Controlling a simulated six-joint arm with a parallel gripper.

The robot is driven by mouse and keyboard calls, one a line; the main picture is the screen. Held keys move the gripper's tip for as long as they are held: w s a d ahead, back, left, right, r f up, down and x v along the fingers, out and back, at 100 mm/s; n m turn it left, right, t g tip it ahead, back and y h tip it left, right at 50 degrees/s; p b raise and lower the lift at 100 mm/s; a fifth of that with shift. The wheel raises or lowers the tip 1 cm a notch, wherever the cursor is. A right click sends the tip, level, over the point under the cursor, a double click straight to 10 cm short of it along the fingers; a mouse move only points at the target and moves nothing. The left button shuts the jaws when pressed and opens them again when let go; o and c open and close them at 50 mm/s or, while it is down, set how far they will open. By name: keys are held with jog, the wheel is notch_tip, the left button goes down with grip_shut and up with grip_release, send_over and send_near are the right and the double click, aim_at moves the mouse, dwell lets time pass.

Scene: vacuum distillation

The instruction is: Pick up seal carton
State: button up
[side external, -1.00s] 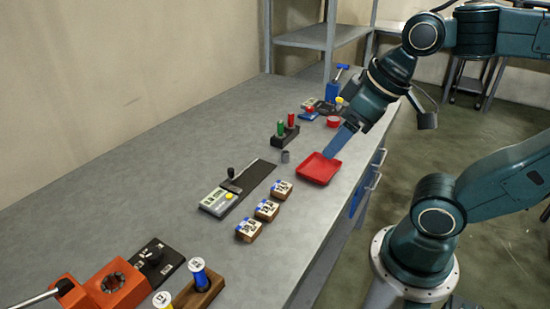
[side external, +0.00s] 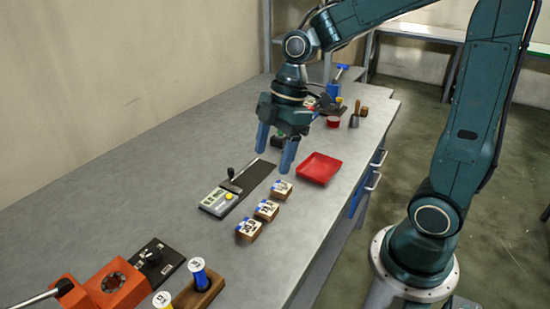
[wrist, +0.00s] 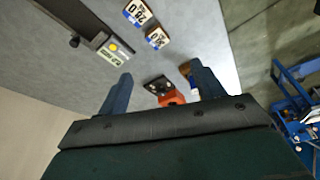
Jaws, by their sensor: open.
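Three small brown cartons with white and blue printed tops stand in a slanting row on the grey bench: the far one (side external: 282,190), the middle one (side external: 267,210) and the near one (side external: 248,230). I cannot read which one is the seal carton. My gripper (side external: 276,156) is open and empty, pointing down above the bench, just beyond the far carton. In the wrist view my gripper's (wrist: 162,82) two fingers are spread with nothing between them. Two cartons show near the top there, one (wrist: 137,12) and another (wrist: 157,38).
A red tray (side external: 319,168) lies right of the cartons, near the bench edge. A black and grey gauge with a lever (side external: 220,200) lies left of them. An orange device (side external: 108,286) and spools (side external: 198,276) stand at the near end. Bare bench lies between cartons and spools.

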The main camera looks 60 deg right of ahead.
jog(key=w+f+n+g+y, duration=0.1)
jog(key=w+f+n, duration=0.3)
jog(key=f+n, duration=0.1)
jog(key=shift+f+g+y, duration=0.25)
jog(key=shift+g+y, duration=0.05)
jog(key=shift+y, duration=0.1)
send_over(249, 226)
jog(key=d, duration=0.2)
jog(key=shift+w+f, duration=0.15)
jog(key=shift+f, duration=1.85)
jog(key=shift+w+f, duration=0.1)
jog(key=shift+f, duration=1.85)
jog(key=shift+f, duration=0.1)
jog(key=shift+s+d+x, duration=0.1)
jog(key=shift+x, duration=1.15)
jog(key=shift+s+d+x, duration=0.1)
jog(key=shift+d+x, duration=0.05)
jog(key=shift+x, duration=1.1)
jog(key=shift+f, duration=0.1)
jog(key=c, duration=1.1)
